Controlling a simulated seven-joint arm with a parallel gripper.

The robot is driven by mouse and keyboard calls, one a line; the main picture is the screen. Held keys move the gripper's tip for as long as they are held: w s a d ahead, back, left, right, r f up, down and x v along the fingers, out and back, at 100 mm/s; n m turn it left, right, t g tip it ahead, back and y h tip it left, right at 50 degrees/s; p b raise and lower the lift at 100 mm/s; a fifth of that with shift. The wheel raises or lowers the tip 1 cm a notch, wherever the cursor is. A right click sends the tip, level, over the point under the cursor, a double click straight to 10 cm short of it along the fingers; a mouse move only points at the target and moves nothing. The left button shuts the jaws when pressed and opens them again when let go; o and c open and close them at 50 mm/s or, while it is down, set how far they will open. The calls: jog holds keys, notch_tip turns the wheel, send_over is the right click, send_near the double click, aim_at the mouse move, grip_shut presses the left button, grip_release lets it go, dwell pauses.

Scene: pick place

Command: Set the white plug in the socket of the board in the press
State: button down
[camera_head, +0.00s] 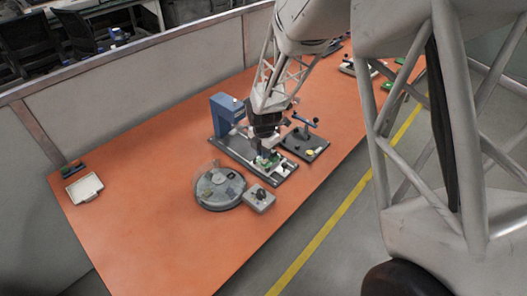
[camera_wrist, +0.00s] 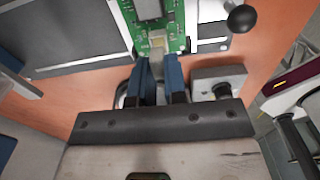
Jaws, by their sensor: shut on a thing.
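The blue press (camera_head: 226,110) stands on a dark base plate in the middle of the orange table. The green board (camera_wrist: 125,18) lies in the press, at the top of the wrist view; it also shows as a small green patch in the head view (camera_head: 272,158). My gripper (camera_wrist: 158,62) points down at the board's near edge, its two blue fingers shut on the white plug (camera_wrist: 157,40). The plug overlaps the board in the wrist view; I cannot tell whether it touches or sits in the socket. In the head view my gripper (camera_head: 262,151) hides the plug.
A round grey dish (camera_head: 207,199) with dark parts and a grey box with a knob (camera_head: 262,203) stand in front of the press. Another dark fixture (camera_head: 314,149) stands to its right. A white tray (camera_head: 84,189) lies far left. The table's left side is mostly clear.

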jog(key=shift+f, duration=0.7)
dwell(2.0)
jog(key=c, duration=1.1)
grip_release()
jog(key=c, duration=0.3)
jog(key=shift+r, duration=0.15)
jog(key=shift+c, duration=0.2)
jog(key=shift+r, duration=3.35)
jog(key=shift+r, duration=0.1)
